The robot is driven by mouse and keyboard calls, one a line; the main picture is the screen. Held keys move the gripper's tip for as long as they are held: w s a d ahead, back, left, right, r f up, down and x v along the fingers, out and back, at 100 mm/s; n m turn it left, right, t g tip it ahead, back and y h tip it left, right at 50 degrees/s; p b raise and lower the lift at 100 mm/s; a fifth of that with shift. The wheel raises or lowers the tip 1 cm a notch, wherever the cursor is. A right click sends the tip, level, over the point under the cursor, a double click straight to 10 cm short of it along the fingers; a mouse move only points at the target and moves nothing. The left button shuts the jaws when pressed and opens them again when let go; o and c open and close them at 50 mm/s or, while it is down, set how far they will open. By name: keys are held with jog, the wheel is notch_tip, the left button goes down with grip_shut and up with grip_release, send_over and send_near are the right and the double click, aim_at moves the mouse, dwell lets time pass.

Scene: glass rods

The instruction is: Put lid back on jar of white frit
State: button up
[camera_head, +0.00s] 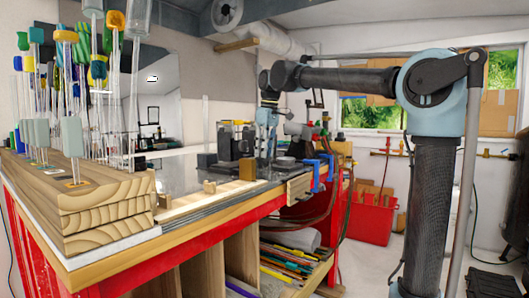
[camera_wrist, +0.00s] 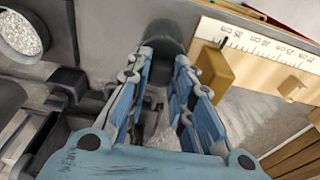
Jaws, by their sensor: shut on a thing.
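The jar of white frit (camera_wrist: 22,34) is at the upper left of the wrist view, partly cut off by the frame. Its round mouth is uncovered and white grains show inside. My gripper (camera_wrist: 165,55) points at the bench, to the right of the jar and apart from it. Its blue fingers are shut on a dark round piece that looks like the lid (camera_wrist: 168,36); the fingers hide part of it. In the head view my gripper (camera_head: 267,117) is small, over the far part of the bench, and the lid cannot be made out there.
A brass-coloured block (camera_wrist: 214,72) and a wooden ruler (camera_wrist: 262,45) lie close to the right of the gripper. Dark fixtures (camera_wrist: 65,88) are at the left. In the head view, blue clamps (camera_head: 318,172) are on the bench edge and upright glass rods crowd the wooden block (camera_head: 110,215).

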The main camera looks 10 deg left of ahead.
jog(key=o, duration=1.4)
jog(key=shift+o, duration=0.2)
jog(key=shift+r, duration=0.15)
jog(key=shift+r, duration=3.35)
grip_shut()
jog(key=shift+f, duration=3.1)
